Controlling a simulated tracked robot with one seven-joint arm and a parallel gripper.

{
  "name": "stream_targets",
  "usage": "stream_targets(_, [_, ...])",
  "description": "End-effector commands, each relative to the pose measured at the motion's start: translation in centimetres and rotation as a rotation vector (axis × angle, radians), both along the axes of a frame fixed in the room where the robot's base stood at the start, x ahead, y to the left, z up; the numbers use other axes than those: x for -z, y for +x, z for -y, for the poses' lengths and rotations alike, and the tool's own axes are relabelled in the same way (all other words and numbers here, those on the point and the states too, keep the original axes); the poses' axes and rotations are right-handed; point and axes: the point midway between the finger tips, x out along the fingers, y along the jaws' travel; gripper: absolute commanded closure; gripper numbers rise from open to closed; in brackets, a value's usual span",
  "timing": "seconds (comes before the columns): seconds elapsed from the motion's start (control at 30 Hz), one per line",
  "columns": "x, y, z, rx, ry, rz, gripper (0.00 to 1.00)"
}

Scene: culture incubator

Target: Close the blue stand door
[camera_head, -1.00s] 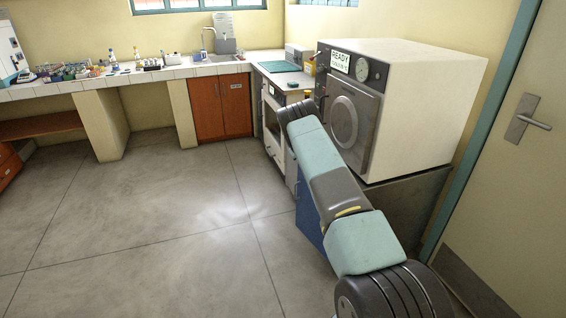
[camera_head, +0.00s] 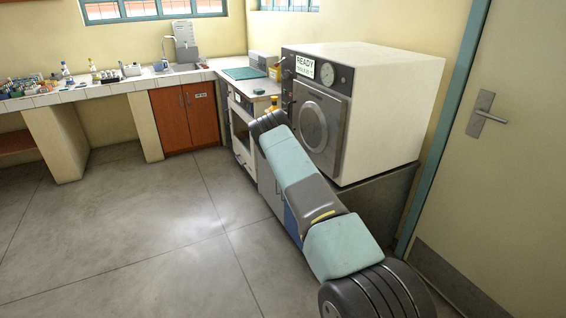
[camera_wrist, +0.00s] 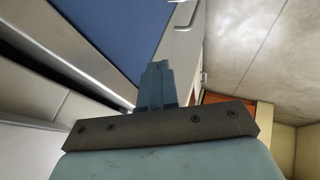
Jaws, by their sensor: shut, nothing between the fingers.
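The blue stand door (camera_head: 291,222) shows as a narrow strip below the incubator-like machine in the head view, mostly hidden behind my arm. In the wrist view a broad blue panel (camera_wrist: 105,28), which looks like this door, fills the upper left beyond the fingers. My gripper (camera_wrist: 158,68) is shut and empty, its fingertips close to the lower right part of the blue panel; I cannot tell whether they touch it. In the head view the gripper is hidden behind my own arm. I cannot tell how far the door stands open.
The white machine (camera_head: 395,105) with a round door and a READY sign sits on the dark stand (camera_head: 385,205). Grey cabinet fronts (camera_wrist: 188,32) lie beside the blue panel. An orange cabinet (camera_head: 185,115) stands further back. The floor (camera_head: 140,235) at left is clear.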

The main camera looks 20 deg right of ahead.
Motion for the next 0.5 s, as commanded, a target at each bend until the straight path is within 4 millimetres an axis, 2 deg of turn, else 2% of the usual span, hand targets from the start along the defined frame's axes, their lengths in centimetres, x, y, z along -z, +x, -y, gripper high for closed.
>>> stream_targets(0.23, [0.1,-0.2,-3.3,0.002,0.000,-0.001,1.00])
stream_targets(0.5, [-3.5,-2.1,-4.9,0.007,0.000,0.001,1.00])
